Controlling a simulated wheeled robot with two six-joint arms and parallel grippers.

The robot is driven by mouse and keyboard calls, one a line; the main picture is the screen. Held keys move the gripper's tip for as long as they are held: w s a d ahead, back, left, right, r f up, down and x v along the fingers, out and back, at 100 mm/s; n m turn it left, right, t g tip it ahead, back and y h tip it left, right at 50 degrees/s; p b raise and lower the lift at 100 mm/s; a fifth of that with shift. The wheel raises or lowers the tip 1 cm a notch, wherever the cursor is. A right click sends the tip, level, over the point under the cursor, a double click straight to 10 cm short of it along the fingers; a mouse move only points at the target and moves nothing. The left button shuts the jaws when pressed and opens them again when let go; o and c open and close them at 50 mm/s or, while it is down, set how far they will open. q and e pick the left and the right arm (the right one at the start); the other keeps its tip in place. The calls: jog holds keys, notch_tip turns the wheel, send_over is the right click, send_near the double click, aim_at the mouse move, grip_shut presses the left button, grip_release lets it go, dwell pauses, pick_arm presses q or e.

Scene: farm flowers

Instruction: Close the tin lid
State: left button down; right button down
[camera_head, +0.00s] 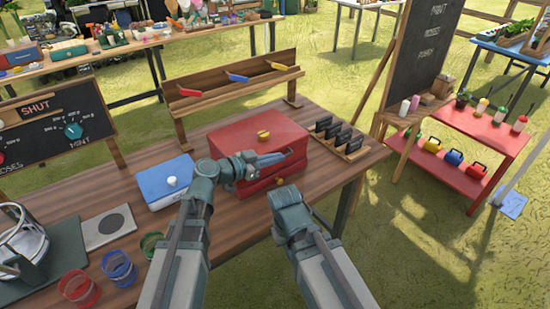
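A red box (232,128) with a yellow knob (263,134) on its top stands at the middle of the wooden table. A second yellow knob (279,181) shows low at its front. A blue box (160,185) with a white knob (172,181) on its flat top stands to the left. I cannot tell which of them is the tin. My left gripper (278,158) is over the front part of the red box, its fingers pointing right. Whether it touches the box, and how far its fingers are apart, is unclear. My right arm ends in front of the red box, and its gripper does not show.
A dark slotted rack (338,136) stands close to the right of the red box. A wooden shelf (235,80) with coloured handles is behind it. Glass jars (118,267), a grey pad (110,227) and a chalkboard (55,125) are at left. Bare tabletop lies around the boxes.

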pick_arm(q)
notch_tip(320, 180, up, 5)
jog(key=p, duration=0.5)
jog(key=s+f+p+v, duration=0.1)
jog(key=v, duration=0.8)
jog(key=shift+s, duration=0.15)
jog(key=shift+a, duration=0.15)
jog(key=s+d+f+n+g+y+p, duration=0.2)
jog(key=s+d+f+g+y, duration=0.3)
jog(key=s+f, duration=0.35)
jog(key=s+a+f+n+g+y+p, duration=0.1)
jog(key=s+a+f+n+g+y, duration=0.3)
jog(key=s+a+n+y, duration=0.2)
jog(key=y, duration=0.2)
jog(key=shift+s+a+f+y, duration=0.2)
jog(key=shift+a+f+y, duration=0.05)
jog(key=shift+f+y, duration=0.15)
